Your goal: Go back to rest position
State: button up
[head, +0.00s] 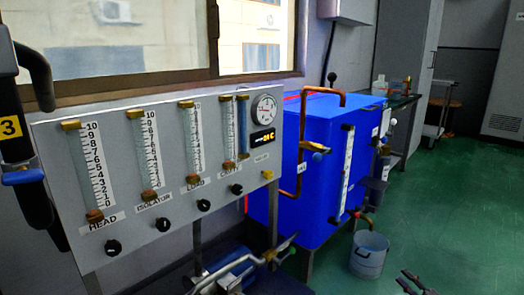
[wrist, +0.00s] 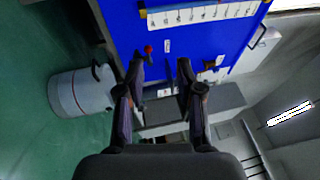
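My gripper (head: 414,284) shows at the bottom right edge of the head view, over the green floor. In the wrist view my gripper (wrist: 162,74) has its two dark fingers apart with nothing between them, so it is open and empty. Beyond the fingers in the wrist view is the blue tank (wrist: 200,45), with its white scale strip and a small red-knobbed valve (wrist: 148,49). The same blue tank (head: 290,160) stands in the middle of the head view. Most of my arm is outside the head view.
A grey panel (head: 160,230) with several flow tubes, knobs and a dial gauge fills the left. A metal bucket (head: 369,254) stands on the floor by the tank, also seen in the wrist view (wrist: 80,92). Pipes (head: 245,268) stick out below the panel. Green floor (head: 450,210) is clear at right.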

jog(key=w+a+r+n+g+y+p, duration=0.2)
jog(key=a+r+g+y+p, duration=0.15)
jog(key=a+r, duration=0.7)
jog(key=w+a+r+n+g+y+p, duration=0.1)
jog(key=a+r+n+g+y+p, duration=0.3)
jog(key=a+r, duration=0.65)
jog(key=s+a+r+n+g+p, duration=0.2)
jog(key=s+a+r+g+p, duration=0.3)
jog(key=a+r, duration=0.55)
jog(key=s+a+r+n+g+p, duration=0.1)
jog(key=s+a+r+g+p, duration=0.2)
jog(key=s+a+r+p, duration=0.55)
jog(key=s+a+r+n+g+h+p, duration=0.2)
jog(key=s+a+r+g+h+p, duration=0.15)
jog(key=s+r, duration=0.55)
jog(key=s+a+r+n+g+h+p, duration=0.1)
jog(key=s+a+r+g+h+p, duration=0.1)
jog(key=s+a+r+h+p, duration=0.45)
jog(key=s+d+r+h+p, duration=0.3)
jog(key=s+d+r+p, duration=0.2)
jog(key=s+d, duration=0.3)
jog(key=s+d+r+n+t+h+p, duration=0.1)
jog(key=s+d+r+h+p, duration=0.3)
jog(key=s, duration=1)
jog(key=shift+d+r+t+p, duration=0.3)
jog(key=shift+d+r+p, duration=0.45)
jog(key=shift+d+p, duration=1.25)
